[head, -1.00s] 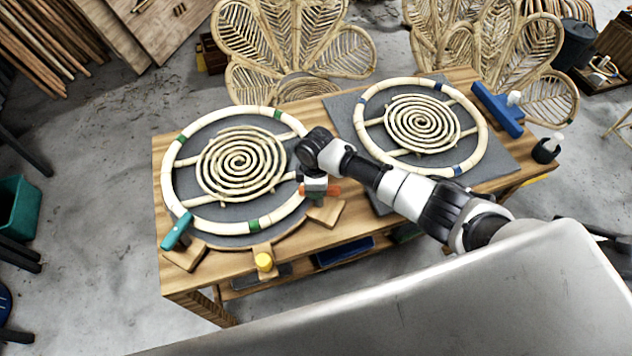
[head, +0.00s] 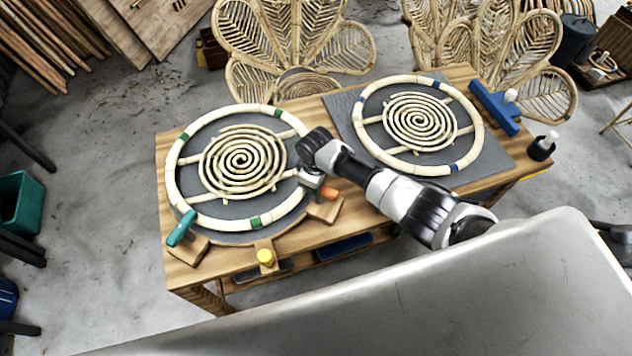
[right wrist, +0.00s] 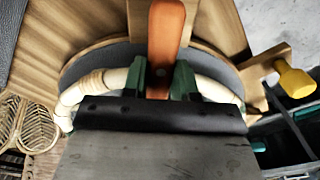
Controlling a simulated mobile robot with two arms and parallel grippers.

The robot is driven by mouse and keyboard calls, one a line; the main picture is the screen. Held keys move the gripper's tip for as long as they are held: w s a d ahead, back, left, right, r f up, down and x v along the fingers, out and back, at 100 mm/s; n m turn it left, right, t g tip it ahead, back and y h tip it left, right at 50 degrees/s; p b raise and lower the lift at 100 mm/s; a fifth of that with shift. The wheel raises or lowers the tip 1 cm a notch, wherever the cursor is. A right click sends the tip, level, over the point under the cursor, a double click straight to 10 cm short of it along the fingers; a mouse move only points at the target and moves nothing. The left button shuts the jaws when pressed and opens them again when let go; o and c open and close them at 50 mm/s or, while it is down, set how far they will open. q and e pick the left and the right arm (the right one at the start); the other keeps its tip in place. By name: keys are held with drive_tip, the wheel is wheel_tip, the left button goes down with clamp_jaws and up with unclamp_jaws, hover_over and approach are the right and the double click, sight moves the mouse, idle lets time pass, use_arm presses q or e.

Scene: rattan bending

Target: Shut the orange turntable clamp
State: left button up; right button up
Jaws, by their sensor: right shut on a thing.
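The orange clamp (head: 329,193) sits on a wooden block at the right front edge of the left turntable (head: 207,236). Its orange lever (right wrist: 166,38) runs up the middle of the right wrist view. My right gripper (right wrist: 159,78) is shut on this lever, with one green finger on each side of it. In the head view my right gripper (head: 312,183) is at the clamp and hides part of it. How the clamp's inner end meets the rattan ring (head: 288,215) is hidden. My left gripper is not in view.
A yellow clamp (head: 265,256) is at the turntable's front and a teal clamp (head: 182,228) at its left front. A second rattan ring (head: 477,145) lies on a grey mat to the right. A blue tool (head: 496,107) and a small bottle (head: 543,146) are at the far right.

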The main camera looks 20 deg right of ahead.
drive_tip(key=o, duration=0.9)
drive_tip(key=shift+r, duration=0.1)
wheel_tip(320, 180, up, 11)
drive_tip(key=shift+f+b, duration=0.15)
drive_tip(key=shift+b, duration=0.35)
